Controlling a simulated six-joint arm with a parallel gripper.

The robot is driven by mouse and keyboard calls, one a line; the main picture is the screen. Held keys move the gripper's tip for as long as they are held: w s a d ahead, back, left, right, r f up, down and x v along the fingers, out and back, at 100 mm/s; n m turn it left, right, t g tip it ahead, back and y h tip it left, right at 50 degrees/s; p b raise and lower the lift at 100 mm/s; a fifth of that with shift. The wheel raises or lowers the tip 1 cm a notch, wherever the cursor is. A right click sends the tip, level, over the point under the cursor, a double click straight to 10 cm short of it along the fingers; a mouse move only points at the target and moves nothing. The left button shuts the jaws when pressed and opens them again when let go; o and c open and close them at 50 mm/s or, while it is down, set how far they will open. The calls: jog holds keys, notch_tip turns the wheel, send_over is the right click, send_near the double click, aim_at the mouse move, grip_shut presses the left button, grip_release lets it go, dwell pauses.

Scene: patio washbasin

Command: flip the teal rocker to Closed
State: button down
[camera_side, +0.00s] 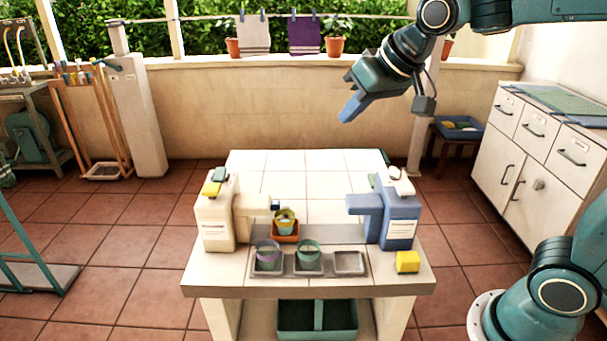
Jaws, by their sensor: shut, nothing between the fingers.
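My gripper (350,108) hangs in the air above and behind the tiled washbasin table, its blue fingers together and empty, touching nothing. A small teal piece (220,174), which looks like the teal rocker, sits on top of the cream dispenser (214,222) at left, behind a yellow piece (211,188). The blue dispenser (400,218) at right carries a white piece (401,186) and a small greenish piece (374,179) on top. The pieces are too small to read any Closed mark or to tell their tilt. My gripper is well apart from both dispensers.
A terracotta pot with a patterned cup (285,222) stands between the dispensers. Cups (267,256) (308,254) stand in a front tray with an empty square (349,263). A yellow block (407,262) lies at front right. The back tiles (300,165) are clear.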

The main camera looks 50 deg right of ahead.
jog(key=w+a+f+m+t, duration=0.1)
jog(key=w+a, duration=0.1)
jog(key=w, duration=0.7)
jog(key=w+a+f, duration=0.2)
jog(key=w, duration=0.7)
jog(key=m+t+y, duration=0.1)
jog(key=m+t, duration=0.1)
send_over(225, 172)
jog(key=s+a, duration=0.1)
jog(key=a, duration=0.1)
notch_tip(225, 172, down, 7)
jog(key=shift+s+d+f, duration=0.15)
jog(key=shift+d+f, duration=0.05)
jog(key=shift+w+d+f, duration=0.2)
jog(key=shift+d+f, duration=0.05)
jog(key=shift+f, duration=1.2)
jog(key=shift+w+d+f, duration=0.2)
jog(key=shift+w+f, duration=0.05)
jog(key=shift+f, duration=1.15)
jog(key=shift+w+d+f, duration=0.2)
jog(key=shift+d+f, duration=0.05)
jog(key=shift+f, duration=1.2)
jog(key=shift+w+d+f, duration=0.1)
jog(key=shift+f, duration=0.75)
jog(key=shift+r, duration=0.25)
jog(key=shift+r, duration=0.65)
